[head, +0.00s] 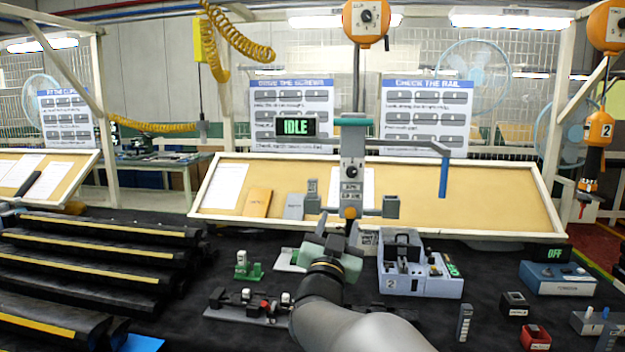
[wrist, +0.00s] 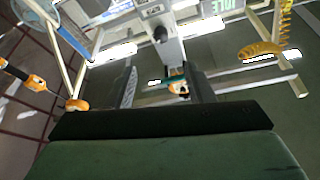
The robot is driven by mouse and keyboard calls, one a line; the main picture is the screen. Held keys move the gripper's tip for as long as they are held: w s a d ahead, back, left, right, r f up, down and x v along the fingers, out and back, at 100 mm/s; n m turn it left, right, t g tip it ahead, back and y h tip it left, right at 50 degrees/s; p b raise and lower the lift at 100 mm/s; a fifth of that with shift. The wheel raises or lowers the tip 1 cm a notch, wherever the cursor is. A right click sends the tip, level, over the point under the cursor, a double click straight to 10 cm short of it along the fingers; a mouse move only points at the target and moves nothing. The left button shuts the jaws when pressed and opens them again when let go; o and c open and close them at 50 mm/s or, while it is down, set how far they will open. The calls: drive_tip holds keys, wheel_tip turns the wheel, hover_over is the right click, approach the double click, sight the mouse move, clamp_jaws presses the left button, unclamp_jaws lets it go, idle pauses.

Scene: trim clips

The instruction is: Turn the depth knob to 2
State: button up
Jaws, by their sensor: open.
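A dark round knob on a pale dial (head: 352,172) sits on the front of the grey upright station (head: 352,140). I cannot read its setting, nor tell whether its label says depth. A dark knob (wrist: 160,34) on a grey post shows in the wrist view, above and beyond my fingers. My gripper (head: 340,236) is in front of and below the upright station in the head view. Its fingertips are hard to make out there. In the wrist view my gripper (wrist: 163,72) is open, with two dark fingers apart and no object held; the knob is clear of them.
A green IDLE display (head: 296,126) hangs left of the station. A grey-blue fixture (head: 420,282) stands right of my arm, and a clip rail (head: 240,312) lies left of it. Black rollers (head: 90,260) fill the left. A blue box (head: 557,278) sits at right.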

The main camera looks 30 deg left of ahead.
sight(351, 176)
drive_tip(key=p+x, duration=0.2)
drive_tip(key=x, duration=0.3)
drive_tip(key=p+x, duration=0.2)
drive_tip(key=x, duration=0.3)
drive_tip(key=p+x, duration=0.2)
drive_tip(key=x, duration=0.4)
drive_tip(key=shift+s+d+r, duration=0.1)
drive_tip(key=shift+s+r, duration=0.05)
drive_tip(key=shift+r, duration=0.15)
drive_tip(key=shift+w+a+r+p, duration=0.1)
drive_tip(key=shift+w+p, duration=0.15)
drive_tip(key=shift+w, duration=0.1)
drive_tip(key=shift+w+a+r+p, duration=0.1)
drive_tip(key=shift+w+p, duration=0.15)
drive_tip(key=shift+w, duration=0.1)
drive_tip(key=shift+f, duration=0.1)
drive_tip(key=c, duration=1)
